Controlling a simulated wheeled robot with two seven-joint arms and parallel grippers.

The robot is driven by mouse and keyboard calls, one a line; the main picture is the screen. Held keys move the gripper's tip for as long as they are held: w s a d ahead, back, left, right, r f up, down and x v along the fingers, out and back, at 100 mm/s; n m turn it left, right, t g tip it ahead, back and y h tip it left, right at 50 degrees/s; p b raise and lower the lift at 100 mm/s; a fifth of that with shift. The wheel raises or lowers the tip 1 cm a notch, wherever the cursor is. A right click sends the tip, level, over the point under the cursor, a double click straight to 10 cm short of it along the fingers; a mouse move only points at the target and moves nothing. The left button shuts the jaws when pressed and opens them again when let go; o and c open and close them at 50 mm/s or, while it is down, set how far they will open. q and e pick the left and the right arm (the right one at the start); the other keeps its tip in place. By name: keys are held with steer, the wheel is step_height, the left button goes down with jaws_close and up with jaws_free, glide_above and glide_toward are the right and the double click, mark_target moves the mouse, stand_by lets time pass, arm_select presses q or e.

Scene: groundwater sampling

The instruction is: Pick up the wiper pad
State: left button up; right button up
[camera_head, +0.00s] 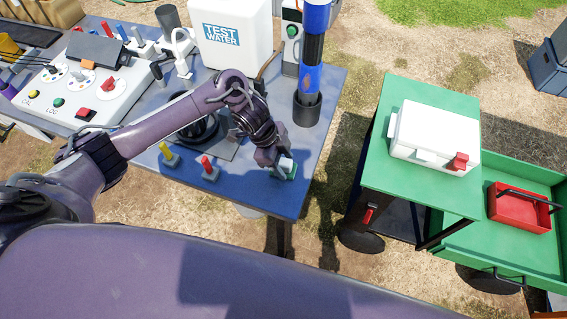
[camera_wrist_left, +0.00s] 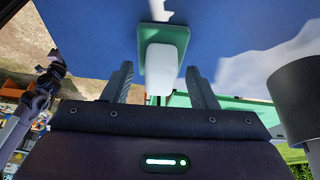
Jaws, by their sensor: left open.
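The wiper pad (camera_head: 289,168) is a small white block on a green base at the front right corner of the blue table. In the left wrist view the pad (camera_wrist_left: 162,66) lies ahead, its white block pointing back between the two fingers. My left gripper (camera_head: 275,163) is at the pad and partly covers it in the head view. The left wrist view shows its grey fingers (camera_wrist_left: 159,84) spread, one on each side of the white block, with a gap at each side. My right gripper cannot be made out.
Red (camera_head: 209,168) and yellow (camera_head: 169,155) handled pieces stand left of the pad on the blue table (camera_head: 256,194). A dark holder (camera_head: 307,109) with a blue tube stands behind it. A green cart (camera_head: 388,165) with a white box (camera_head: 433,134) is to the right, across a gap.

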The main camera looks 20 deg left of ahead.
mark_target(283, 161)
arm_select(q)
steer(key=c, duration=1)
arm_select(e)
steer(key=shift+d, duration=0.35)
arm_select(q)
steer(key=shift+c, duration=0.2)
steer(key=shift+w+r, duration=0.1)
steer(key=shift+r, duration=0.3)
step_height(283, 161, up, 19)
steer(key=p, duration=0.1)
arm_select(e)
steer(key=shift+a+r, duration=0.25)
steer(key=shift+r, duration=0.4)
arm_select(q)
steer(key=o, duration=0.4)
steer(key=c, duration=0.3)
arm_select(e)
steer(key=shift+w+f, duration=0.1)
